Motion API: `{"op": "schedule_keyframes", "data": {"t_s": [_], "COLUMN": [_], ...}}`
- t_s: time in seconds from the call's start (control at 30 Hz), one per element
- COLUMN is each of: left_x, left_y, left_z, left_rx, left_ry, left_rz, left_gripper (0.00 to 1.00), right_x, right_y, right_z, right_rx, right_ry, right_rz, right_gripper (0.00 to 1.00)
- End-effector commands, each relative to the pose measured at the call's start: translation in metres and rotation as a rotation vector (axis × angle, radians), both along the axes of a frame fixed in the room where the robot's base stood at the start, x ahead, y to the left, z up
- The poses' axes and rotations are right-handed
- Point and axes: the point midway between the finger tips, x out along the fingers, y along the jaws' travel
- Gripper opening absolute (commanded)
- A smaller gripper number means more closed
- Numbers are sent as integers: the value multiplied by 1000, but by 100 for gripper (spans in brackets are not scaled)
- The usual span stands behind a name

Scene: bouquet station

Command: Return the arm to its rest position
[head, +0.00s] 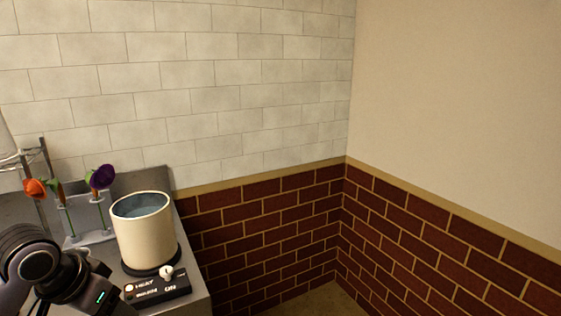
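One of my arms shows as dark, rounded links at the lower left of the head view, in front of the counter. Its gripper is out of frame, and my other arm and gripper are not in view. A cream pot (143,234) with bluish contents stands upright on a dark heater base (158,287) with a white knob and lettering that includes "ON". My arm's links are left of the pot and close to the heater's left end; I cannot tell whether they touch.
A flower rack (91,219) holds an orange flower (36,188) and a purple flower (102,176) on green stems. The grey counter (193,263) ends just right of the pot. Brick walls (410,230) meet in a corner; open floor (316,303) lies before them.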

Motion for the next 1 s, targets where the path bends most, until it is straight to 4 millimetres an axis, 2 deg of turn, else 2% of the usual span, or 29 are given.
{"op": "schedule_keyframes", "data": {"t_s": [0.03,0.2,0.33,0.47,0.6,0.8,1.0], "left_x": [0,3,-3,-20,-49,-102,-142], "left_y": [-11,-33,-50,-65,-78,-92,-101], "left_z": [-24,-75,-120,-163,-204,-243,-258], "left_rx": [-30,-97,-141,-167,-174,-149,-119], "left_ry": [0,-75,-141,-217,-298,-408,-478], "left_rz": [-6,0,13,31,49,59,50], "left_gripper": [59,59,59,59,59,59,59], "right_x": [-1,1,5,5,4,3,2], "right_y": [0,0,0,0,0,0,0], "right_z": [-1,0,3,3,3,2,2], "right_rx": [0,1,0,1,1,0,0], "right_ry": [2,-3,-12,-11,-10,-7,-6], "right_rz": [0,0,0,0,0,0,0], "right_gripper": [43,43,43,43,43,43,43]}}
